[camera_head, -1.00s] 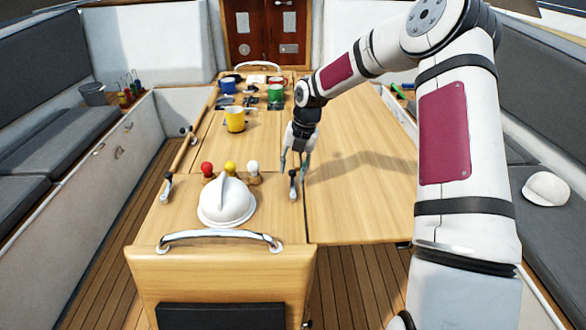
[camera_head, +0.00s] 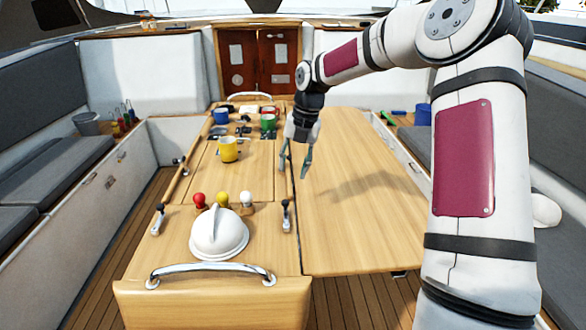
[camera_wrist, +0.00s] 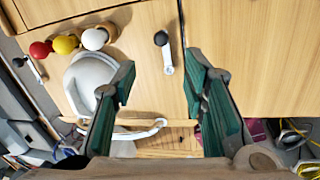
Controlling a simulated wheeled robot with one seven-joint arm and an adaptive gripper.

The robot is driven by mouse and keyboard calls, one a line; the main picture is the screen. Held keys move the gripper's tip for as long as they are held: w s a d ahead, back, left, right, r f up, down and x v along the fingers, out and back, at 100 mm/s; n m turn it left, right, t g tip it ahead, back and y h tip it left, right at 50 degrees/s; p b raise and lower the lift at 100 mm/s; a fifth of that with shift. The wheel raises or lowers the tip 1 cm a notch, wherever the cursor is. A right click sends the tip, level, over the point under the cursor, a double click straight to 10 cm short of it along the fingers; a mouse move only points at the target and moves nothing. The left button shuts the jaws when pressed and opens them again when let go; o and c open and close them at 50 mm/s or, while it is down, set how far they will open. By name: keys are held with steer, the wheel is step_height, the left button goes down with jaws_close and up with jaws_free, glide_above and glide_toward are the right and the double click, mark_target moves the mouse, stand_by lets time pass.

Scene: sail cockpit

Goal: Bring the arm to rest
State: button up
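My gripper (camera_head: 295,160) hangs above the table (camera_head: 350,230), near the seam between its centre part and its right leaf. In the wrist view my gripper (camera_wrist: 160,110) shows two green-padded fingers spread apart, with nothing between them. A small lever with a dark knob (camera_head: 286,214) stands on the table, nearer to the camera than the gripper. In the wrist view the lever (camera_wrist: 167,55) lies beyond the fingers. The fingers look clear of the table and of everything on it.
A white dome (camera_head: 218,235) sits at the near end, with red (camera_head: 200,200), yellow (camera_head: 222,199) and white (camera_head: 246,198) knobs behind it. A yellow mug (camera_head: 229,149), a green mug (camera_head: 268,122) and a blue mug (camera_head: 221,116) stand farther back. The right leaf is bare.

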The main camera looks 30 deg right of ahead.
stand_by(0.4)
steer(key=s+a+r+m+t+h, duration=0.1)
steer(key=s+a+r+m+h, duration=0.1)
steer(key=s+a+r+m, duration=0.45)
steer(key=s+a+r+m+h, duration=0.25)
steer(key=s+r+m, duration=0.35)
steer(key=s+m, duration=0.3)
steer(key=s+a+r+m+t+y, duration=0.1)
steer(key=s+m, duration=0.6)
steer(key=s, duration=0.2)
steer(key=s+a+r+m+t+y, duration=0.1)
steer(key=s+a+m+t, duration=0.1)
steer(key=s+m, duration=0.5)
steer(key=shift+s+a+y, duration=0.15)
steer(key=shift+s+y, duration=0.2)
steer(key=shift+s, duration=0.8)
